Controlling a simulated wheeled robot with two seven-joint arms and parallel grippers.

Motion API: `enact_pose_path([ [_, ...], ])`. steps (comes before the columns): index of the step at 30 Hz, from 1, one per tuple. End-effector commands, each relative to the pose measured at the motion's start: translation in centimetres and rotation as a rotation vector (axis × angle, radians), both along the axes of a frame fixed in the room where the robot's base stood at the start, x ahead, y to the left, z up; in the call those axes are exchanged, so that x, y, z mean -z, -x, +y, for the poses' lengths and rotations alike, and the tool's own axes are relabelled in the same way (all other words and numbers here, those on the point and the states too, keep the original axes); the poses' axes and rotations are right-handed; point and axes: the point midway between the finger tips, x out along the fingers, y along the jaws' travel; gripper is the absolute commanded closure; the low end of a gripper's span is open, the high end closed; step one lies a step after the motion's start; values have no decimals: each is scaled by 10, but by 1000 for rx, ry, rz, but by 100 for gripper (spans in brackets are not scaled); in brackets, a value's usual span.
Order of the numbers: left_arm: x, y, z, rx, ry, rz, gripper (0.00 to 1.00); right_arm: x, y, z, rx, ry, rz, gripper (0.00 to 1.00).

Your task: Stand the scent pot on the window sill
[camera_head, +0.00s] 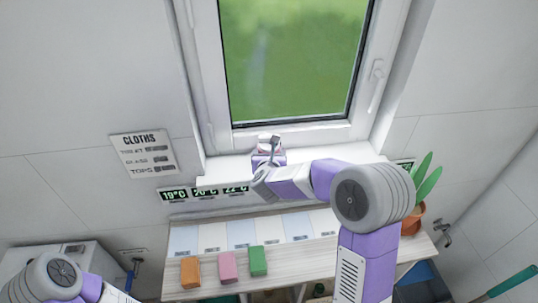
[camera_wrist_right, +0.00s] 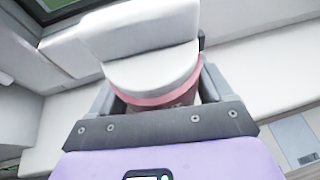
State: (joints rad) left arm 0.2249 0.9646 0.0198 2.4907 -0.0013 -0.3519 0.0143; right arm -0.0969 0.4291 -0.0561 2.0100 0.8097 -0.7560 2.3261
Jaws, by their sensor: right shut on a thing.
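The scent pot (camera_wrist_right: 165,78) is between the fingers of my right gripper (camera_wrist_right: 158,95) in the right wrist view. It has a white rounded upper part, a pink band and a darker part below that the gripper mostly hides. In the head view my right gripper (camera_head: 268,160) is shut on it at the window sill (camera_head: 228,172), close to the window frame. Only a small pale pink bit of the pot (camera_head: 267,143) shows there. I cannot tell whether its base touches the sill. My left arm is at the lower left; its gripper is out of view.
The window (camera_head: 295,60) is behind the sill. Orange (camera_head: 190,271), pink (camera_head: 227,266) and green (camera_head: 258,260) blocks lie on the wooden shelf below. A potted plant (camera_head: 413,218) stands at the right. The sill is bare left and right of my gripper.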

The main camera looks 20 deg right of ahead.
Motion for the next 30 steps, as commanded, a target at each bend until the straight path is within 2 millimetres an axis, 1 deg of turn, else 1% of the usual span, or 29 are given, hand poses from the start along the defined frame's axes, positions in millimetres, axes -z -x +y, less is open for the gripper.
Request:
enact_pose_path([
  [3, 0, 0, 0, 0, 0, 0, 0, -2, 0, 0, 0, 0, -3, 65],
  [9, 6, 0, 0, 0, 0, 0, 0, 2, 0, 0, -1, 1, -3, 65],
  [10, 5, 0, 0, 0, 0, 0, 0, 3, 0, 0, -1, 1, 0, 15],
  [13, 4, 0, 0, 0, 0, 0, 0, 2, 0, 0, -1, 1, 0, 0],
  [20, 4, 0, 0, 0, 0, 0, 0, 2, 0, 0, -1, 1, 0, 0],
  [24, -3, 0, 0, 0, 0, 0, 0, -3, 0, 0, 0, 0, 1, 0],
  [26, 1, 0, 0, 0, 0, -1, 0, -6, 9, 5, -3, -1, -1, 0],
  [30, 4, 0, 0, 0, 0, 0, 0, -17, 34, 15, -3, -2, -3, 0],
])
